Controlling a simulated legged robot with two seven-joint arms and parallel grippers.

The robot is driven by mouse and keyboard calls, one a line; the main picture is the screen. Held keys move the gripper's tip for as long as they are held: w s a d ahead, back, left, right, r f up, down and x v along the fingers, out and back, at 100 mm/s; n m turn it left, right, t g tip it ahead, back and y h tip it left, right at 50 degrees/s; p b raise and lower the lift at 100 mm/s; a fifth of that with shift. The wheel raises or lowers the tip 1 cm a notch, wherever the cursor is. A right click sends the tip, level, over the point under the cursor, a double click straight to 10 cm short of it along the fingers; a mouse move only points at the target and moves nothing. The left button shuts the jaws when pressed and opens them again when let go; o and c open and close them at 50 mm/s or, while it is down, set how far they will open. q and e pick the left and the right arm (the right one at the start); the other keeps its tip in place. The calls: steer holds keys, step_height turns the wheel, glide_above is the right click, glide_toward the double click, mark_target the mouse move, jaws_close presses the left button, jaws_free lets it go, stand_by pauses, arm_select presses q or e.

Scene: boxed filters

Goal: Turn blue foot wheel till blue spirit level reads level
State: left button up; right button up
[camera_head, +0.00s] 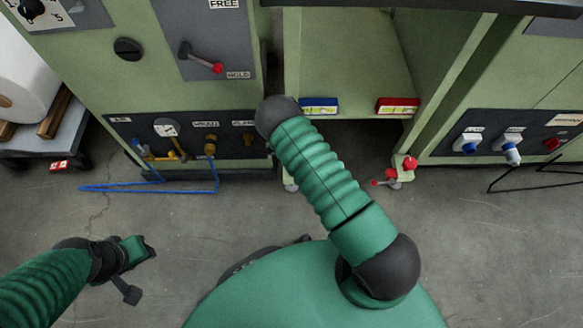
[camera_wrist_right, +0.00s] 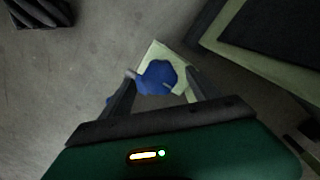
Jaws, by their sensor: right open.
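The blue spirit level (camera_head: 319,105) is fixed on the left of the green machine's opening; its bubble is too small to read. In the right wrist view the blue foot wheel (camera_wrist_right: 157,77) sits on a pale green foot, ahead of my open right gripper (camera_wrist_right: 160,88). The fingers are on either side of the wheel with gaps; I cannot tell whether either touches it. In the head view my right arm hides the gripper and wheel. My left gripper (camera_head: 131,270) is low at the left, above bare floor, away from the machine; its jaw opening is unclear.
A red spirit level (camera_head: 398,105) and a red foot wheel (camera_head: 409,163) are at the right of the opening. A blue hose frame (camera_head: 150,188) juts over the floor at left. A black wire stand (camera_head: 530,172) is at right. The front floor is clear.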

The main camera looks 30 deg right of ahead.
steer(key=shift+f, duration=0.9)
steer(key=c, duration=1.3)
steer(key=shift+c, duration=0.2)
